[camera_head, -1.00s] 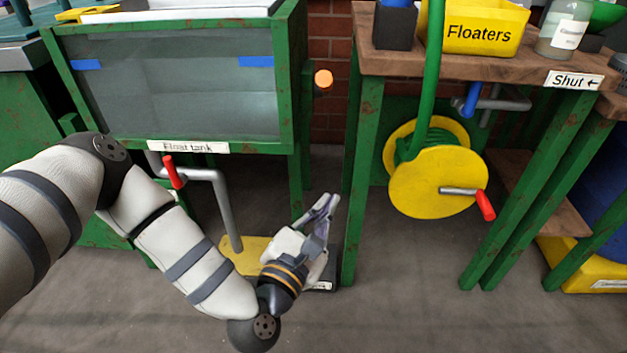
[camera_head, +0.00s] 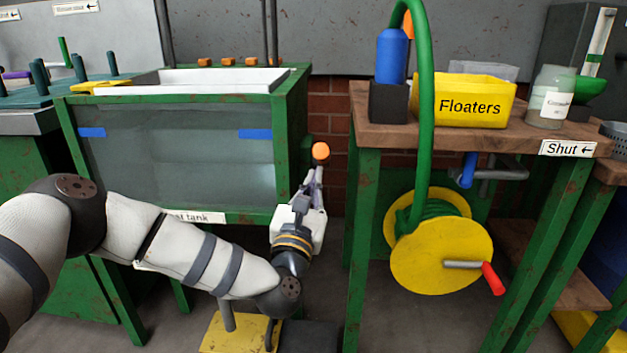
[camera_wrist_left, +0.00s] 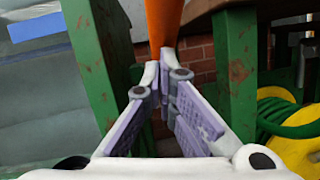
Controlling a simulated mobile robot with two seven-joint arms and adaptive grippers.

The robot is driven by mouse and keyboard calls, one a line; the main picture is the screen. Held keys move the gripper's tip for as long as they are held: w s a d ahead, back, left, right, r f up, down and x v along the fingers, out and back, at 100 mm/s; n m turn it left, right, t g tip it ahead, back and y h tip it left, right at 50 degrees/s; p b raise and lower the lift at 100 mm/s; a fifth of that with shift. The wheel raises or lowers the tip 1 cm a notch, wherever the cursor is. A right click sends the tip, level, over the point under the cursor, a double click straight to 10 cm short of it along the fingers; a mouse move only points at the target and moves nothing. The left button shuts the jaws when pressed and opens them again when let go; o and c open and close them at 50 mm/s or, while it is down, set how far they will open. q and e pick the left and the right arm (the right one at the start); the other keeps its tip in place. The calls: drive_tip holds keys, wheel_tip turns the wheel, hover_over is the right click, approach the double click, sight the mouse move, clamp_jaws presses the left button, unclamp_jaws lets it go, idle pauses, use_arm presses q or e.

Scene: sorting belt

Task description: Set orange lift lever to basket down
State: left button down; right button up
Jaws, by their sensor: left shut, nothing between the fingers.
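The orange lift lever shows as a round orange knob (camera_head: 320,151) at the right side of the green float tank frame (camera_head: 291,120). In the left wrist view the orange lever (camera_wrist_left: 163,22) is a wide orange shape at the top middle, just beyond the fingertips. My left gripper (camera_head: 318,174) is shut and empty, pointing up just below the knob. Its fingertips (camera_wrist_left: 162,68) are together in the left wrist view; whether they touch the lever I cannot tell. The lever's shaft is mostly hidden in the head view. My right gripper is not in view.
The float tank's glass (camera_head: 180,165) is left of my gripper. A wooden-topped bench (camera_head: 440,135) on green legs is to the right, with a yellow hose reel (camera_head: 441,262) below. A narrow gap lies between tank and bench. A yellow plate (camera_head: 240,335) is on the floor.

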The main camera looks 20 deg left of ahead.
use_arm(q)
drive_tip(key=shift+w+r, duration=0.15)
drive_tip(key=shift+r, duration=0.05)
